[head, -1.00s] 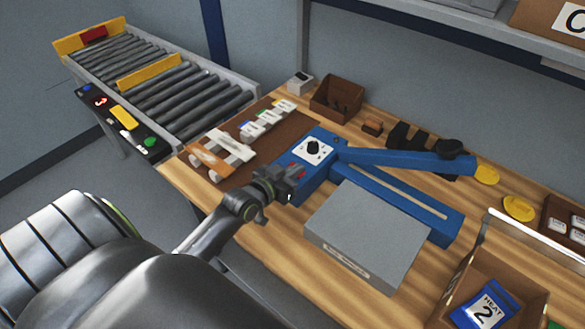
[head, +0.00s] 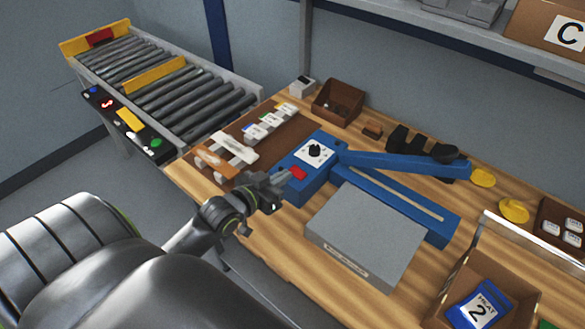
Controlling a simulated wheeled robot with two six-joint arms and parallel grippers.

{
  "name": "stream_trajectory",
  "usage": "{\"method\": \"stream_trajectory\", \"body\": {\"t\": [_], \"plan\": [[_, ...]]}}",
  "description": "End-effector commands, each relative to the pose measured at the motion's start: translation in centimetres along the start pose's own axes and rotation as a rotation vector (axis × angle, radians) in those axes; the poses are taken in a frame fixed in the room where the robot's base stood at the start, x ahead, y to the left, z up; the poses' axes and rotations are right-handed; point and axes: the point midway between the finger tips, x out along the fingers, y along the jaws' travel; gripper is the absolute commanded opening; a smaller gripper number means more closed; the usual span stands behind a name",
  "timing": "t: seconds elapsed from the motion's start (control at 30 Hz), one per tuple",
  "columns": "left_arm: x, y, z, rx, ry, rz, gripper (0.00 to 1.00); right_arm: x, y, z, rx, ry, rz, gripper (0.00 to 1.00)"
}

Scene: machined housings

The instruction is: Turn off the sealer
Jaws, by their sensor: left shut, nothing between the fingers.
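The blue sealer (head: 400,206) stands on the wooden bench, its long arm (head: 400,163) raised at an angle above its base. A white dial plate with a black knob (head: 315,151) is on top of its left end. A red switch (head: 298,173) is on the same end, in front of the dial. My left gripper (head: 282,182) is shut and empty, its fingertips just left of the red switch. I cannot tell whether they touch the sealer, nor which way the switch is set. My right gripper is not in the head view.
A grey block-like platform (head: 365,232) stands in front of the sealer. A brown tray with white items (head: 226,150) lies left of it. A box with a blue packet (head: 478,306) is at lower right. A roller conveyor (head: 165,90) stands at the back left.

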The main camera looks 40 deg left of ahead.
Motion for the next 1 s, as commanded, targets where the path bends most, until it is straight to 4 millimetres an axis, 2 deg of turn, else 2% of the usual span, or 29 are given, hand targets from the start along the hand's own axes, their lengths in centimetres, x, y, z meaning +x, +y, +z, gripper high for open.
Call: {"method": "stream_trajectory", "body": {"t": [0.1, 0.23, 0.87, 1.0], "plan": [[-1.5, 0.1, 0.1, 0.0, -0.001, 0.0, 0.0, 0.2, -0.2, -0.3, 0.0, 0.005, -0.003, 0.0], [-2.4, 0.2, 0.0, 0.0, -0.001, 0.0, 0.0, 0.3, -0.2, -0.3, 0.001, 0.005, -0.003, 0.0], [-2.6, 0.2, 0.0, -0.002, 0.0, 0.0, 0.0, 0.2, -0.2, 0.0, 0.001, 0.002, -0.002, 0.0], [-3.0, 0.5, 0.7, 0.003, -0.035, -0.01, 0.0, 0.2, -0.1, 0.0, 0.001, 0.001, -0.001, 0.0]]}}
